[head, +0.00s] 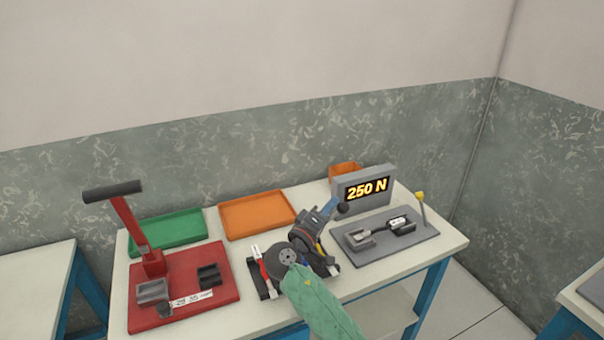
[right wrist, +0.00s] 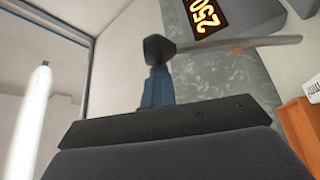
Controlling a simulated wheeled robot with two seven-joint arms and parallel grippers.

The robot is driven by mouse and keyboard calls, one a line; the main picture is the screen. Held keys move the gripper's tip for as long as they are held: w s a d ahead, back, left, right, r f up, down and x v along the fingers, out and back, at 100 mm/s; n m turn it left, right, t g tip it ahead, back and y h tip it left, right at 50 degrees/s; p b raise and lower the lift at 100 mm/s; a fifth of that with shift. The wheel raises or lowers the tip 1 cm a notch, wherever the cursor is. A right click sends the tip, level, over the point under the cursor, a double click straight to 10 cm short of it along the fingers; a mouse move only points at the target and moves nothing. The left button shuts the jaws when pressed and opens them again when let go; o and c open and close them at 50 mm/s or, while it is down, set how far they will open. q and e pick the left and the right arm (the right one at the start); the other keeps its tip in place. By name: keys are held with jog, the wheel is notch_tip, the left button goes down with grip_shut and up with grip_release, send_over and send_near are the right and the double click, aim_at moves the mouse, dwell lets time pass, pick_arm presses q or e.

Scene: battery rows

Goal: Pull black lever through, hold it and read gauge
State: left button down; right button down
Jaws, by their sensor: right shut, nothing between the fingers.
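The black lever, a grey rod with a black knob (head: 343,208), stands at the grey tester below the gauge. In the right wrist view the knob (right wrist: 158,47) is just beyond my blue fingers, its rod running right. My right gripper (head: 332,205) is shut and empty with its fingertips beside the knob; I cannot tell whether they touch it. The gauge (head: 366,189) reads 250 N in the head view; part of its display (right wrist: 203,14) shows in the right wrist view. A battery-like piece (head: 398,223) lies in the tester's holders. My left gripper is out of view.
A red press with a black-gripped handle (head: 113,191) stands at left. A green tray (head: 168,231) and an orange tray (head: 257,214) lie behind. A yellow-tipped lever (head: 421,204) rises at the tester's right. My right arm covers the tools at the table's middle.

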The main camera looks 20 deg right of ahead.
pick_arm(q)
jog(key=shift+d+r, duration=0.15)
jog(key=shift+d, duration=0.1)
pick_arm(e)
jog(key=shift+s+d+f+g, duration=0.1)
jog(key=shift+s+f+g, duration=0.05)
jog(key=shift+f+g, duration=0.15)
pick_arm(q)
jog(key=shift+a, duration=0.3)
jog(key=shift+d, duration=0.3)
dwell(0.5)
